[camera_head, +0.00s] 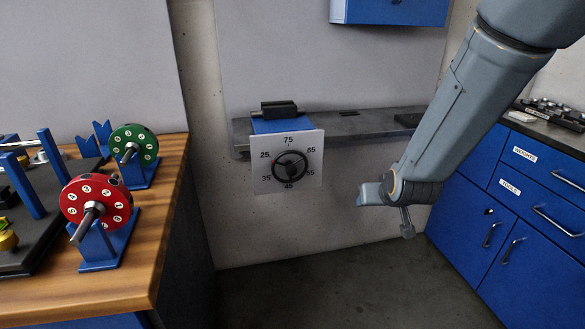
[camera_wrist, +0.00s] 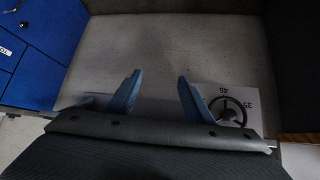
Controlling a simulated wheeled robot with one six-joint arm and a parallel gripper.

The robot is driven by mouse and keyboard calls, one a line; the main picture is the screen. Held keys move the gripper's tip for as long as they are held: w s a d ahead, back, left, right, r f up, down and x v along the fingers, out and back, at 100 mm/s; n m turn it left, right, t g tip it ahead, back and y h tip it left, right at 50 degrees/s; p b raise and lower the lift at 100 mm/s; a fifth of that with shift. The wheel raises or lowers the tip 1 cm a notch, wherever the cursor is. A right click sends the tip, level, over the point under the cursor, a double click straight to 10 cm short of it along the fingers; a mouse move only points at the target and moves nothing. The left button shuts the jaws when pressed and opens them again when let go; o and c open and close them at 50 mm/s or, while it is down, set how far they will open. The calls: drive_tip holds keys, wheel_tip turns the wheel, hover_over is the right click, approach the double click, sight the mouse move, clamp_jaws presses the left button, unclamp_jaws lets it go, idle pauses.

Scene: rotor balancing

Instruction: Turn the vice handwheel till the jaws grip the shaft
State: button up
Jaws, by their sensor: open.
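The vice has a blue body (camera_head: 285,125) with dark jaws (camera_head: 279,108) on top, mounted on a grey wall shelf. A white numbered plate (camera_head: 262,182) covers its front. The dark round handwheel (camera_head: 290,165) sits on that plate; it also shows in the wrist view (camera_wrist: 228,113), right of my fingers. My gripper (camera_head: 386,212) is in mid-air to the right of and slightly below the handwheel, apart from it. Its two blue-grey fingers (camera_wrist: 159,76) are spread and empty.
A wooden bench (camera_head: 110,285) at left bears a red rotor (camera_head: 80,205) and a green rotor (camera_head: 125,142) on blue stands. The grey shelf (camera_head: 370,124) runs right behind my arm. Blue drawers (camera_head: 530,190) stand at right, and a blue wall cabinet (camera_head: 400,12) hangs above.

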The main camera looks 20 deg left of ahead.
drive_tip(key=w+a+n+t+y+p, duration=0.2)
drive_tip(key=w+a+t+y+p, duration=0.15)
drive_tip(key=a, duration=0.85)
drive_tip(key=n+t+y+p, duration=0.2)
drive_tip(key=t+y, duration=0.1)
approach(292, 172)
drive_tip(key=w, duration=0.1)
drive_tip(key=shift+a+x, duration=0.25)
drive_tip(key=shift+x, duration=3.75)
drive_tip(key=shift+s+r, duration=0.1)
drive_tip(key=shift+s, duration=0.05)
drive_tip(key=c, duration=1.1)
drive_tip(key=shift+o, duration=0.2)
drive_tip(key=shift+m, duration=0.8)
drive_tip(key=o, duration=1.1)
drive_tip(key=shift+c, duration=0.2)
